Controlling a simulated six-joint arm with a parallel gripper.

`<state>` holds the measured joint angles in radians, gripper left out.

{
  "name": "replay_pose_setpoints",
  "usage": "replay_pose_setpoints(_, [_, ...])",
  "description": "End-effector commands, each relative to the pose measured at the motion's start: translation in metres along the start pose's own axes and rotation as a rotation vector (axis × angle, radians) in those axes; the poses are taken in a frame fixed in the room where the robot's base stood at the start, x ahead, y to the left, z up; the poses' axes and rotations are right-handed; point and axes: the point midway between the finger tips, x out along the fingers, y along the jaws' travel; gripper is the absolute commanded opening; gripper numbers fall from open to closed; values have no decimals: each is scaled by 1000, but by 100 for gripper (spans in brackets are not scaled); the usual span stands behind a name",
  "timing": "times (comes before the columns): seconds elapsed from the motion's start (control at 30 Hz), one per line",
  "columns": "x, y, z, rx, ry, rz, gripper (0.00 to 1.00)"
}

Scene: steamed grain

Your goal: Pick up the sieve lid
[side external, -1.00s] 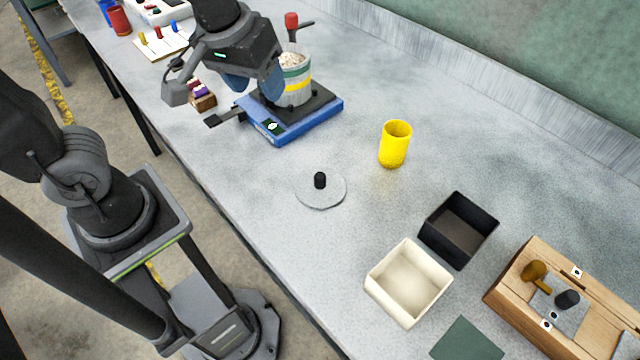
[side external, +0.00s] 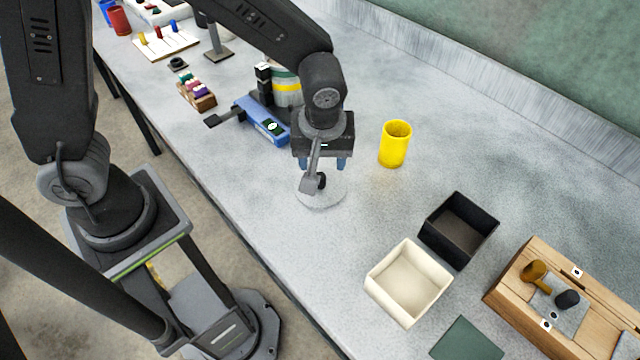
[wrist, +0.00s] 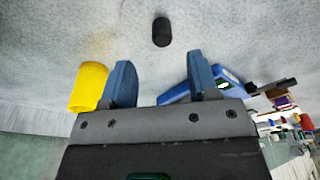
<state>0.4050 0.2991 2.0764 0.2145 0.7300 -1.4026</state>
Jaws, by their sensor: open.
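The sieve lid (side external: 334,198) is a flat grey disc with a short black knob, lying on the table. In the side external view my gripper's wrist parts cover some of it. My gripper (side external: 323,164) points down just above and behind the lid there, with its blue fingers apart. In the wrist view the black knob (wrist: 161,32) lies beyond the fingertips, roughly centred between the two open blue fingers (wrist: 160,72). Nothing is between the fingers. The disc's edge blends into the grey table in the wrist view.
A yellow cup (side external: 394,144) stands right of my gripper. A blue scale (side external: 262,122) with a striped container (side external: 287,92) is behind it, partly hidden by my arm. A cream box (side external: 408,283) and a black box (side external: 459,230) stand to the front right.

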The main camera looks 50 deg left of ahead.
Motion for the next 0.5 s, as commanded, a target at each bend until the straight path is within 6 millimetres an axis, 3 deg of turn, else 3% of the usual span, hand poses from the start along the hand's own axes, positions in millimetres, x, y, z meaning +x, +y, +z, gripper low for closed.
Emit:
replay_pose_setpoints(0.23, [19,-2,1,0,-1,-2,54])
replay_pose_setpoints(0.5, [56,-4,4,0,-1,-2,54])
